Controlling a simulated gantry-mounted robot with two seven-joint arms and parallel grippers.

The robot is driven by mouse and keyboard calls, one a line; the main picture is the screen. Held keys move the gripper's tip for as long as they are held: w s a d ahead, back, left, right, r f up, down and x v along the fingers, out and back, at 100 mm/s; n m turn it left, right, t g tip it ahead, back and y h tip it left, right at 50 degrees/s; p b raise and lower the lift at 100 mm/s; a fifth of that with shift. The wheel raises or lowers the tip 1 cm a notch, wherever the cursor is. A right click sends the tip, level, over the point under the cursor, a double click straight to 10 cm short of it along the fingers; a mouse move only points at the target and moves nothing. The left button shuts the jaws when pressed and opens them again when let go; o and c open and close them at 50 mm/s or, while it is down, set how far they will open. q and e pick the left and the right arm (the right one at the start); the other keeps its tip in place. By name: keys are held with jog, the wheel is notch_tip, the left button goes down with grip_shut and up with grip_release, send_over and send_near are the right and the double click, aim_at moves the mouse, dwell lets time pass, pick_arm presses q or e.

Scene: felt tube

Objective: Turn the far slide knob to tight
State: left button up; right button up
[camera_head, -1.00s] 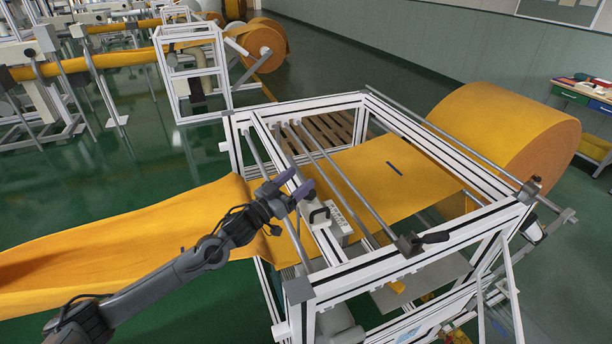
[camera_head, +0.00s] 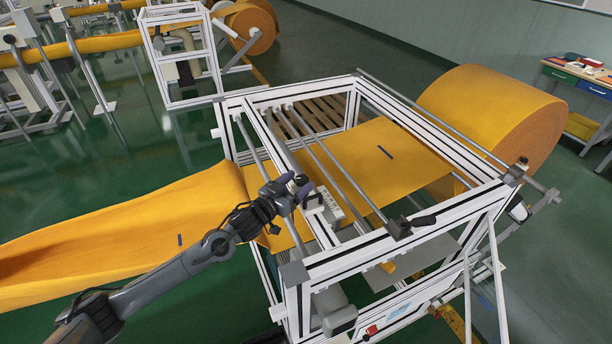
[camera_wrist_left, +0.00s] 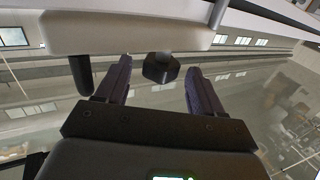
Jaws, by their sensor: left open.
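My left gripper (camera_head: 294,186) is open at the slide box on the frame's crossbar. A black rounded peg (camera_wrist_left: 81,75) sits left of the left finger. Both hang from a pale body (camera_wrist_left: 130,32). In the head view the gripper hides the knob, and its setting is not readable. My right gripper is not in view.
The white frame (camera_head: 440,236) surrounds the gripper with steel rods (camera_head: 335,165). Orange felt (camera_head: 385,165) runs through it from a large roll (camera_head: 475,110). A black lever (camera_head: 424,221) sits on the near beam. Another felt machine (camera_head: 185,60) stands behind.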

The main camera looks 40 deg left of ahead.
aim_at(306, 176)
pick_arm(q)
jog(key=shift+w+d, duration=0.1)
jog(key=shift+w, duration=2)
jog(key=c, duration=1)
jog(key=shift+o, duration=0.2)
